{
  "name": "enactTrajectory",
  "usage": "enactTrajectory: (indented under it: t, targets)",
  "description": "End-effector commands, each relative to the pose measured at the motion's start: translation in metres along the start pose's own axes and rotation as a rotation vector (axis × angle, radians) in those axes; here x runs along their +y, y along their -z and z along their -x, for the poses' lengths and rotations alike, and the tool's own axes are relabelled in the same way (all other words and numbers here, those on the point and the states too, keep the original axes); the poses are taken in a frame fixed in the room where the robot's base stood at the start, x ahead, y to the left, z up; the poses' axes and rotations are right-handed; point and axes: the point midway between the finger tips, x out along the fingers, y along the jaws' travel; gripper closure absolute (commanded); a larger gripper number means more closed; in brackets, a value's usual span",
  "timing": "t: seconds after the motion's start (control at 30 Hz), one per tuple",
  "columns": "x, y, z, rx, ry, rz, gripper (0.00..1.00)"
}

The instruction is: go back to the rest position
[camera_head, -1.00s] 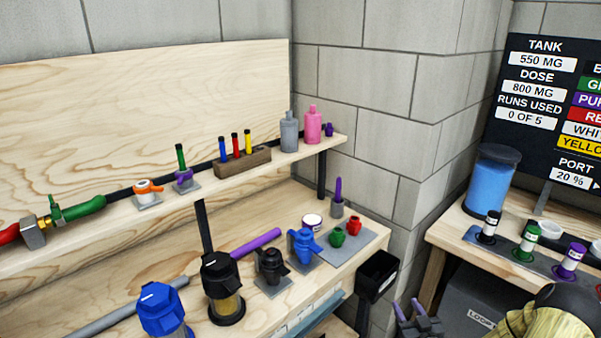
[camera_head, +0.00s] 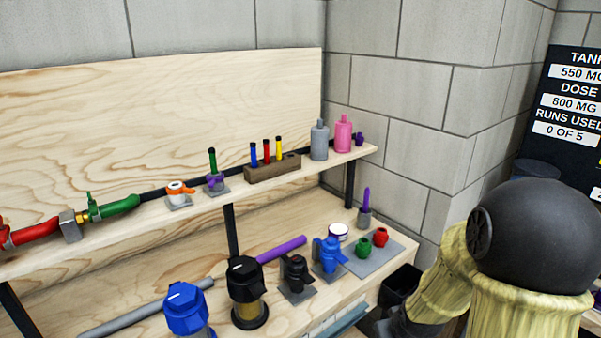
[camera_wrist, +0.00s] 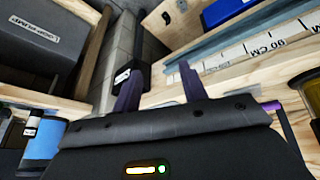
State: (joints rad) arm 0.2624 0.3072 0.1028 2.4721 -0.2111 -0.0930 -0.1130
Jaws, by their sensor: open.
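My gripper (camera_wrist: 160,88) shows in the wrist view with its two dark purple fingers apart and nothing between them. It points toward the wall corner and the wooden bench edge. In the head view my yellow and black arm fills the lower right; the gripper itself is hidden there or out of the picture.
A wooden bench with blue (camera_head: 186,308) and black (camera_head: 247,290) filter housings is at the left. Its shelf bears bottles (camera_head: 343,134) and valves. A black bin (camera_head: 400,283) hangs at the bench's end. In the wrist view a grey box (camera_wrist: 42,42) stands left and a blue tank (camera_wrist: 42,138) is at lower left.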

Motion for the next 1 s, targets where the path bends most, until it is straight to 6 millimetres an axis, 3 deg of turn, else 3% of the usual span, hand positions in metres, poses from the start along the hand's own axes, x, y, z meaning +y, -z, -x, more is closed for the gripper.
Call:
enactTrajectory:
  t: [0.1, 0.5, 0.77, 1.0]
  targets:
    - [-0.020, -0.013, 0.031, -0.066, 0.000, -0.041, 0.57]
    - [-0.066, -0.055, 0.097, -0.226, 0.047, -0.161, 0.57]
    - [-0.060, -0.035, 0.133, -0.224, 0.044, -0.160, 0.57]
    - [-0.055, -0.013, 0.178, -0.223, 0.043, -0.159, 0.57]
